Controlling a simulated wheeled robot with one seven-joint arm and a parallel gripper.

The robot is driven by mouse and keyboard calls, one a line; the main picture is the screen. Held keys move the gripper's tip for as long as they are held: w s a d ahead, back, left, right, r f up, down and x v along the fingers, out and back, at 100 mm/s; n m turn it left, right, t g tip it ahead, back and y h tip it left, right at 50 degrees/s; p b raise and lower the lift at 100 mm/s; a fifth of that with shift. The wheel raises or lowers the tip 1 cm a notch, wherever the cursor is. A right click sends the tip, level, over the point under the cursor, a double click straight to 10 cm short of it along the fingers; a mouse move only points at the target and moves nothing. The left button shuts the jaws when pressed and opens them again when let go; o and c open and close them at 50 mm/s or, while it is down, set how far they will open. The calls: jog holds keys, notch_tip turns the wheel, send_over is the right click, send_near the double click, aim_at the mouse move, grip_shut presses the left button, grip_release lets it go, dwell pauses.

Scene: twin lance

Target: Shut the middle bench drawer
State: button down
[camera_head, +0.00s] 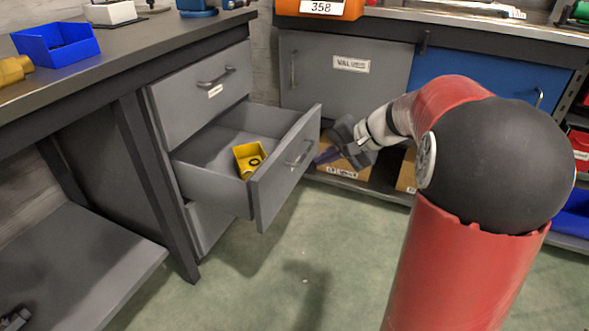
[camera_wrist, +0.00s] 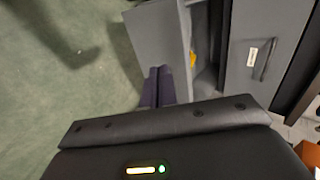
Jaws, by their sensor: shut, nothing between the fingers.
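The middle bench drawer (camera_head: 262,190) is pulled well out of the grey bench unit. Its front panel has a bar handle and faces right, towards my arm. The drawer also shows in the wrist view (camera_wrist: 160,38), with its front panel just beyond my fingers. My gripper (camera_head: 322,157) is shut and empty, at the far right end of the drawer front, close to it. I cannot tell whether the fingertips touch the panel. In the wrist view the two dark fingers (camera_wrist: 158,80) lie together against the drawer front in the picture.
A yellow bin (camera_head: 243,154) with a black ring sits in the drawer. The top drawer (camera_head: 190,95) is shut above it. Cardboard boxes (camera_head: 343,169) lie on a low shelf behind my gripper. Green floor (camera_head: 240,285) in front is clear.

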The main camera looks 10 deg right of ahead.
aim_at(271, 173)
jog(key=x, duration=0.4)
jog(key=a+r+x, duration=0.1)
jog(key=x, duration=0.7)
jog(key=shift+w+a+r+b, duration=0.2)
jog(key=shift+w+r+b, duration=0.15)
jog(key=shift+w, duration=0.1)
jog(key=shift+w+a, duration=0.2)
jog(key=shift+a, duration=0.1)
jog(key=shift+w, duration=0.1)
jog(key=w+a+p, duration=0.3)
jog(key=w+a, duration=0.5)
jog(key=a, duration=0.3)
jog(key=w+a+p, duration=0.4)
jog(key=w+a, duration=0.4)
jog(key=a, duration=0.3)
jog(key=shift+a, duration=0.2)
jog(key=shift+w+a+r, duration=0.1)
jog(key=shift+w+r, duration=0.05)
jog(key=shift+r, duration=0.05)
